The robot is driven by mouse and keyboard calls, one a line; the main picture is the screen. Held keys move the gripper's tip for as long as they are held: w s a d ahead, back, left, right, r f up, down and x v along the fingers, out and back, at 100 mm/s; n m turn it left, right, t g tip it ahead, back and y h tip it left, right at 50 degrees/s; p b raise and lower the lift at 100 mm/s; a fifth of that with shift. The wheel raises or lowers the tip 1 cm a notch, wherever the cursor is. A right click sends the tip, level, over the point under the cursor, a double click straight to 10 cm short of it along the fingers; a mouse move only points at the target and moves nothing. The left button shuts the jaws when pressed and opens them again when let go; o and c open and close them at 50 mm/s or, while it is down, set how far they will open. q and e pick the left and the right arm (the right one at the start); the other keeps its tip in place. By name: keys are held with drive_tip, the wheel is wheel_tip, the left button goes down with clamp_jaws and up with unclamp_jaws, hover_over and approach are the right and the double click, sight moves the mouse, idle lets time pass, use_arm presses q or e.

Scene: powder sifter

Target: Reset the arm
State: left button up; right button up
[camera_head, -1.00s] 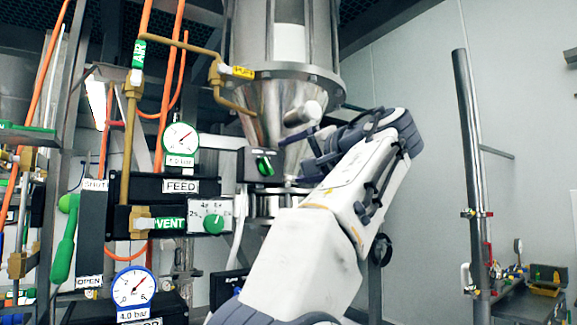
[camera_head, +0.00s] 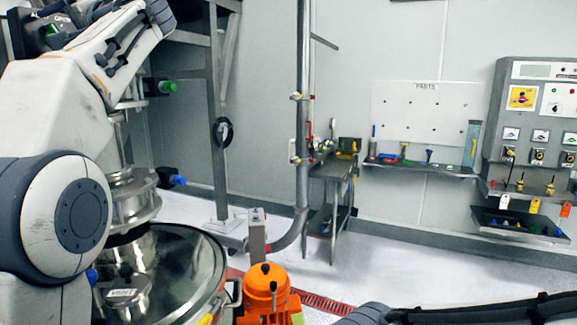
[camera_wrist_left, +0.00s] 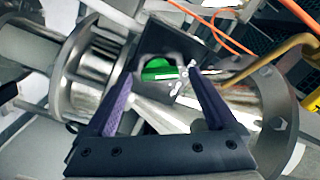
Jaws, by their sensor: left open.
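My left arm (camera_head: 50,110) fills the left side of the head view, and its gripper is not clearly visible there. In the left wrist view my left gripper (camera_wrist_left: 163,73) is open, with its two purple-lined fingers spread. A green knob (camera_wrist_left: 158,69) on a black box (camera_wrist_left: 178,45) shows between the fingertips. I cannot tell whether the fingers touch it; nothing is seen held. Metal flanged pipework (camera_wrist_left: 275,110) lies on both sides of the gripper. My right gripper is not in view; a dark arm part shows at the lower right of the head view.
A steel vessel (camera_head: 190,265) stands at lower left beside an orange motor (camera_head: 267,290). A vertical pipe (camera_head: 302,100) and a small bench (camera_head: 335,172) stand behind. A parts shelf (camera_head: 420,170) and control panel (camera_head: 540,130) line the wall.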

use_arm(q)
drive_tip(key=shift+w+a+m, duration=0.2)
drive_tip(key=shift+a+m, duration=0.1)
drive_tip(key=shift+a, duration=0.15)
drive_tip(key=shift+d+f, duration=0.1)
drive_tip(key=s+d+m+p, duration=0.2)
drive_tip(key=s+d+m, duration=0.2)
drive_tip(key=d+m, duration=0.5)
drive_tip(key=m, duration=0.2)
drive_tip(key=shift+d+m+p, duration=0.3)
drive_tip(key=shift+p, duration=0.1)
idle(1.5)
